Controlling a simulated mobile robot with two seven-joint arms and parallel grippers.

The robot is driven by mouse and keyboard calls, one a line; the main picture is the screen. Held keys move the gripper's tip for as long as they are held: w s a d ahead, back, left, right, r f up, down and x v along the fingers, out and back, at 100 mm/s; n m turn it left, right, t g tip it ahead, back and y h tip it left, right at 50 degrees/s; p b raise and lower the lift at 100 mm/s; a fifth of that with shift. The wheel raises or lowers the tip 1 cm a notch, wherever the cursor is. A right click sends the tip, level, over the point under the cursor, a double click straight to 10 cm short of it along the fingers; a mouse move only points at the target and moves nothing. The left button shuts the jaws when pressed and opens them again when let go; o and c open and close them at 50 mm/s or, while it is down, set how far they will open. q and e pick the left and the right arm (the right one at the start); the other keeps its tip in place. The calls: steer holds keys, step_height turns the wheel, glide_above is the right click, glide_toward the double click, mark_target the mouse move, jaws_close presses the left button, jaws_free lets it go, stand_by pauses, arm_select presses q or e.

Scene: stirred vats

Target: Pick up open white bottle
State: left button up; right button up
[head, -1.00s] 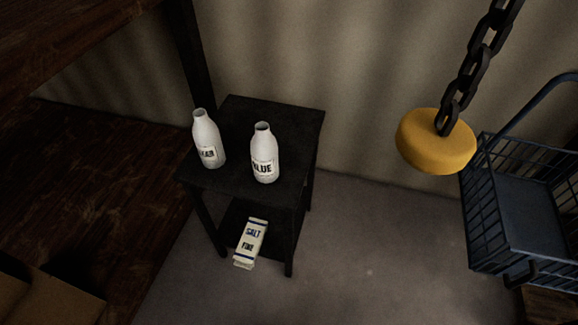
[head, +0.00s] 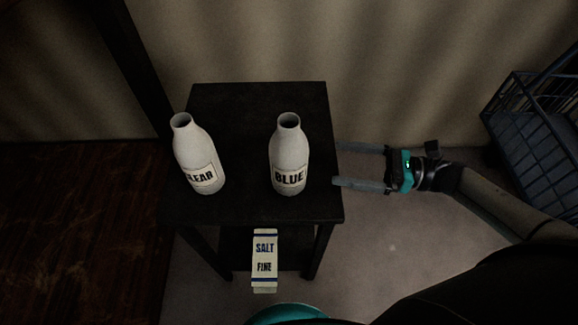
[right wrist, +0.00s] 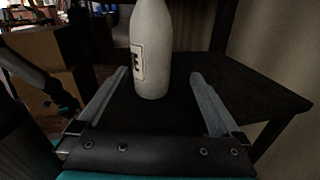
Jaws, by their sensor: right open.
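Two open white bottles stand upright on a small black table (head: 240,105). The left one is labelled CLEAR (head: 197,150); the right one is labelled BLUE (head: 289,150). My right gripper (head: 338,166) is open and empty at the table's right edge, to the right of the BLUE bottle and pointing at it. In the right wrist view the BLUE bottle (right wrist: 152,50) stands ahead, in line with the gap between the two open fingers (right wrist: 160,85); its top is cut off. My left gripper is not in the head view.
A SALT FINE packet (head: 264,262) is on the table's lower shelf. A dark wire basket (head: 535,125) is at the right. Cardboard boxes (right wrist: 45,60) show at the left in the right wrist view. Bare floor lies right of the table.

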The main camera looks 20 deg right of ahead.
steer(key=shift+s+a+r+n+g, duration=0.15)
steer(key=shift+s+a+n+g, duration=0.2)
steer(key=shift+n, duration=0.35)
glide_toward(271, 159)
steer(key=w+a+f, duration=0.3)
steer(key=w, duration=0.1)
steer(key=shift+x, duration=0.9)
steer(key=x, duration=0.4)
steer(key=shift+a+f, duration=0.2)
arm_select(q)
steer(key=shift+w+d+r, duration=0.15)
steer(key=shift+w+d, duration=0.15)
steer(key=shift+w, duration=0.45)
arm_select(e)
steer(key=shift+c, duration=1.4)
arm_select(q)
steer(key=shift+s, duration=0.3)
arm_select(e)
steer(key=c, duration=1)
